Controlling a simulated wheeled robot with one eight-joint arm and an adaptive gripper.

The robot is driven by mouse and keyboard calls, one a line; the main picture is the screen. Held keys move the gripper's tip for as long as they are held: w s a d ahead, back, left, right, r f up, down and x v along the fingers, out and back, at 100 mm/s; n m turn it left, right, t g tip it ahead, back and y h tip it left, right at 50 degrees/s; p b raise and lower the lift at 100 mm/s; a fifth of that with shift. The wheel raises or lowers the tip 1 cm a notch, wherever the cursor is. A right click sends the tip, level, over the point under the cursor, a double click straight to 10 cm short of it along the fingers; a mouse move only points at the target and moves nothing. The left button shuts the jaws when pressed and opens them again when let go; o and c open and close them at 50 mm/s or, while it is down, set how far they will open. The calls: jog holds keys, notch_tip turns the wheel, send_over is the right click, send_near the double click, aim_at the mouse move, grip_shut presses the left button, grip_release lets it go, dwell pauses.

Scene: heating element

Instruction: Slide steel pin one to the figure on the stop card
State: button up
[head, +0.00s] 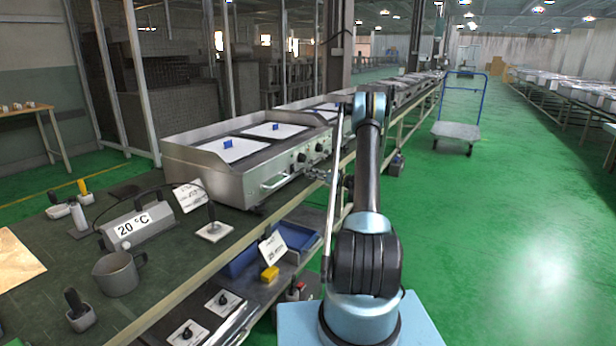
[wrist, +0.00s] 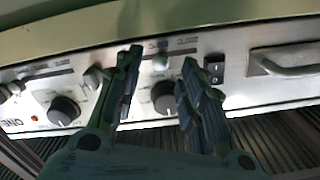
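The steel heating unit (head: 250,165) stands on the bench, with knobs and a handle on its front. My gripper (head: 325,177) is at the right part of that front. In the wrist view my gripper (wrist: 160,64) is open, its two dark fingers pointing at the panel. A small rounded steel pin (wrist: 159,60) on the panel shows between the fingertips; contact is not visible. Another steel pin (wrist: 93,78) is left of the fingers. I cannot tell which is pin one. A white card (head: 273,247) stands on the lower shelf; its small print is hard to read.
Black knobs (wrist: 64,110), a rocker switch (wrist: 215,72) and a bar handle (wrist: 285,62) lie near the fingers. A grey box reading 20 °C (head: 132,226), a mug (head: 118,273) and another card (head: 189,196) are on the bench. The green floor at right is mostly clear.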

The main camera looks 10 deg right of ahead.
jog(key=v, duration=0.8)
jog(key=shift+s, duration=0.1)
jog(key=s+a+r+m+g+h, duration=0.1)
jog(key=s+a+r+g, duration=0.1)
jog(key=s+a+r, duration=0.3)
jog(key=s+a+r+g+h, duration=0.1)
jog(key=s+a+r+h, duration=0.15)
jog(key=r, duration=0.45)
jog(key=s+a+r+m+g+h, duration=0.1)
jog(key=s+a+r+g, duration=0.15)
jog(key=s, duration=0.65)
jog(key=s+a+r+g+h, duration=0.1)
jog(key=s+a+r+h, duration=0.2)
jog(key=s, duration=0.5)
jog(key=s+m+g+h, duration=0.1)
jog(key=s+m+h, duration=0.15)
jog(key=s, duration=1.75)
jog(key=s+d+f+h, duration=0.2)
jog(key=s+d+f, duration=0.1)
jog(key=s, duration=0.5)
jog(key=s+d+f+m+h, duration=0.1)
jog(key=s+d+f+h, duration=0.1)
jog(key=s+f, duration=0.3)
jog(key=s+d+g, duration=0.1)
jog(key=s, duration=0.3)
jog(key=shift+s+d+h, duration=0.15)
jog(key=shift+s+h, duration=0.05)
jog(key=shift+h, duration=0.1)
jog(key=shift+m, duration=0.25)
